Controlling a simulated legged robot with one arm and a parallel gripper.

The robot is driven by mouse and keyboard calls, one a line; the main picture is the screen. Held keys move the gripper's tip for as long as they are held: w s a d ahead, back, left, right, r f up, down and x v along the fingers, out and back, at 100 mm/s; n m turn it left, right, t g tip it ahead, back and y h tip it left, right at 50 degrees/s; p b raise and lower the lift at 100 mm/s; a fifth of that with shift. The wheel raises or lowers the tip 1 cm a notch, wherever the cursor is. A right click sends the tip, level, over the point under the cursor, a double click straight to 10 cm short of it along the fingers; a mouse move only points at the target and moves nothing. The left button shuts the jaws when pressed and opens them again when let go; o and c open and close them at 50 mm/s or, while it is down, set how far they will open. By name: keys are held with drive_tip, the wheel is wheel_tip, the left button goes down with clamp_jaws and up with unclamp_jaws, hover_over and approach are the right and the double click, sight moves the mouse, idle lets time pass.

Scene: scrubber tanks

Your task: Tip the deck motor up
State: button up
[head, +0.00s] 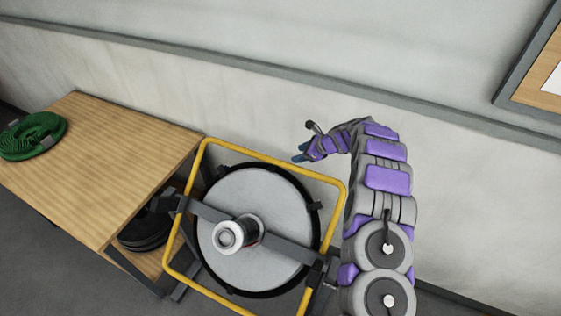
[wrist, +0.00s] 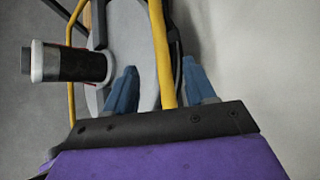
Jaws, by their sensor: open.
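The deck motor (head: 235,234) is a short dark cylinder with a silver end, at the centre of a round grey deck disc (head: 275,195). A yellow tube frame (head: 270,157) surrounds the disc. The motor also shows at the left of the wrist view (wrist: 75,63). My gripper (head: 300,155) is at the frame's far right side, near its upper bar. In the wrist view its blue fingers (wrist: 158,68) are open, with a yellow bar (wrist: 162,55) running between them in the picture. I cannot tell how deep the bar sits between them; no grip shows.
A wooden table (head: 100,160) stands to the left, with a coiled green hose (head: 32,136) on it and dark round pads (head: 143,232) below. The grey wall (head: 240,90) runs close behind the frame and my arm.

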sight(279, 161)
drive_tip(key=b+x, duration=0.1)
drive_tip(key=x, duration=1.2)
drive_tip(key=shift+a+f, duration=0.2)
drive_tip(key=shift+a, duration=0.05)
clamp_jaws()
